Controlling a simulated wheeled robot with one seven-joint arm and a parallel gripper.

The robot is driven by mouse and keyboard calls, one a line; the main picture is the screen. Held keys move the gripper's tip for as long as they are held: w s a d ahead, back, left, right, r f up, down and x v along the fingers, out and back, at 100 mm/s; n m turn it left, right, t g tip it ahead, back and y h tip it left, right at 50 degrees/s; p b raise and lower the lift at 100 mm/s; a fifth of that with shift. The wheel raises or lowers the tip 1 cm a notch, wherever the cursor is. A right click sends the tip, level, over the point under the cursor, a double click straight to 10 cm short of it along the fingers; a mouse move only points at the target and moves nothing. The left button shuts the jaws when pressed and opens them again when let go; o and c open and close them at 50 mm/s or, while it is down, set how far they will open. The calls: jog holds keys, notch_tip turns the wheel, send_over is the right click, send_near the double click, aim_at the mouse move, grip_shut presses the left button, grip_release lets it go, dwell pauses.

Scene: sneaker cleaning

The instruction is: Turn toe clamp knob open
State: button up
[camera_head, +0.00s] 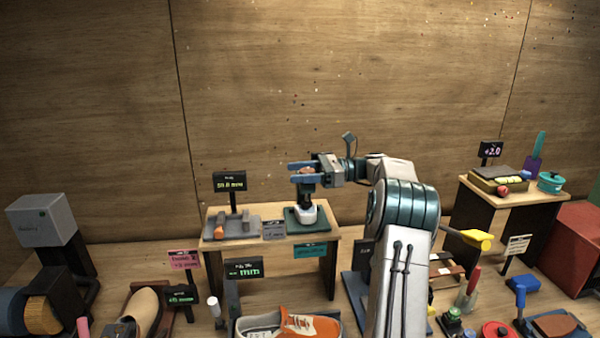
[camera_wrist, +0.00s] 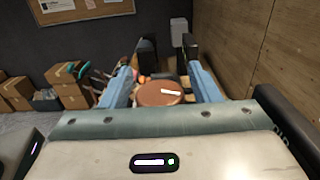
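A round brown knob with a white mark (camera_wrist: 160,93) sits between my gripper's blue fingers in the wrist view. In the head view a small brown part, likely the same knob, shows between the fingers (camera_head: 308,170). My gripper (camera_head: 300,173) is level, points left and is open around it, with gaps on both sides in the wrist view (camera_wrist: 160,80). Below the fingers stands a dark device with a white lower part (camera_head: 305,213) on a green base (camera_head: 292,225). I cannot tell whether the knob joins this device.
The small wooden table (camera_head: 325,240) also bears a grey tray (camera_head: 228,229) and a sign (camera_head: 230,183). An orange shoe (camera_head: 300,325) and a tan shoe (camera_head: 142,308) lie in front. A side table (camera_head: 510,198) stands right.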

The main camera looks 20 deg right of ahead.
jog(key=v, duration=1.3)
jog(key=shift+d+b, duration=0.4)
jog(key=shift+b, duration=0.05)
